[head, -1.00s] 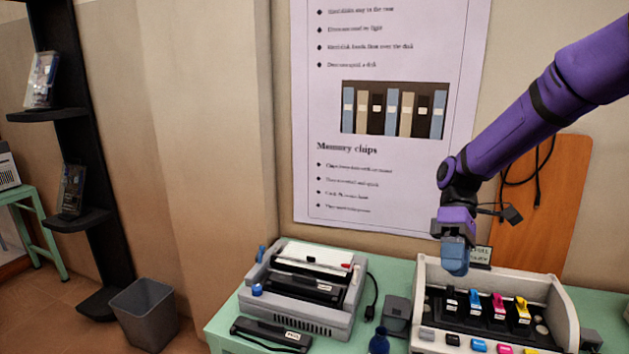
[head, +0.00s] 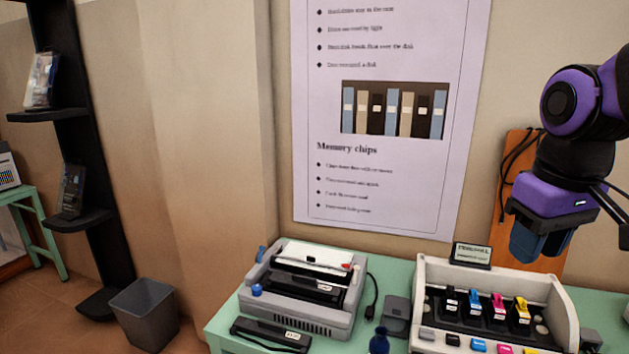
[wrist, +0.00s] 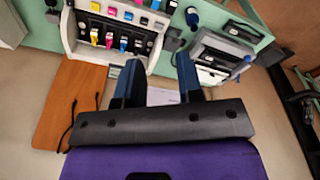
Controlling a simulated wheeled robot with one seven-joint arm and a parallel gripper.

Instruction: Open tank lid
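The white ink tank unit (head: 427,285) stands on the green table at the right of the head view. Inside it are black, blue, magenta and yellow tank pieces (head: 498,303) in a row. Small coloured caps or keys (head: 478,345) line its front edge. I cannot tell which part is the tank lid. The unit also shows upside down in the wrist view (wrist: 152,20). My gripper (head: 535,250) hangs above and to the right of the unit, apart from it. In the wrist view its two blue fingers (wrist: 160,75) are spread with nothing between them.
A grey printer (head: 335,315) and a black cartridge (head: 270,333) are to the left on the table (head: 225,325). A dark blue bottle (head: 379,342) and a grey box (head: 396,314) stand beside the unit. A small sign (head: 470,255) and an orange board (head: 512,210) are behind it.

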